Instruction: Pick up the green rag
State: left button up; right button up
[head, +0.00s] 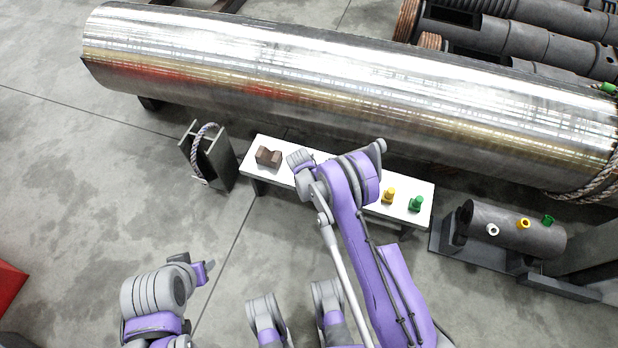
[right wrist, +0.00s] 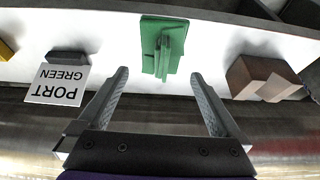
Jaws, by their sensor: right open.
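The green rag (right wrist: 163,45) lies on the white bench (right wrist: 100,30) in the right wrist view, a flat green piece with a raised fold along its middle. My right gripper (right wrist: 159,74) is open and empty, its fingertips spread to either side of the rag's near end and apart from it. In the head view my right arm reaches over the bench (head: 250,180) and hides the rag. My left arm is at the lower left of the head view, with its gripper (head: 203,272) away from the bench; its jaws are unclear.
A brown notched block (head: 268,157) stands at the bench's left end. Yellow (head: 388,195) and green (head: 416,203) fittings stand at its right end. A "PORT GREEN" sign (right wrist: 57,86) is close to the gripper. A large metal cylinder (head: 330,70) lies behind the bench.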

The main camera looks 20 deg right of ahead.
jog(key=x, duration=0.3)
jog(key=b+x, duration=0.1)
jog(key=x, duration=0.3)
jog(key=shift+s+a, duration=0.1)
jog(key=shift+a, duration=0.1)
jog(key=c, duration=1.3)
jog(key=shift+o, duration=0.2)
notch_tip(320, 180, up, 10)
jog(key=shift+r+p, duration=0.1)
jog(key=shift+p, duration=0.65)
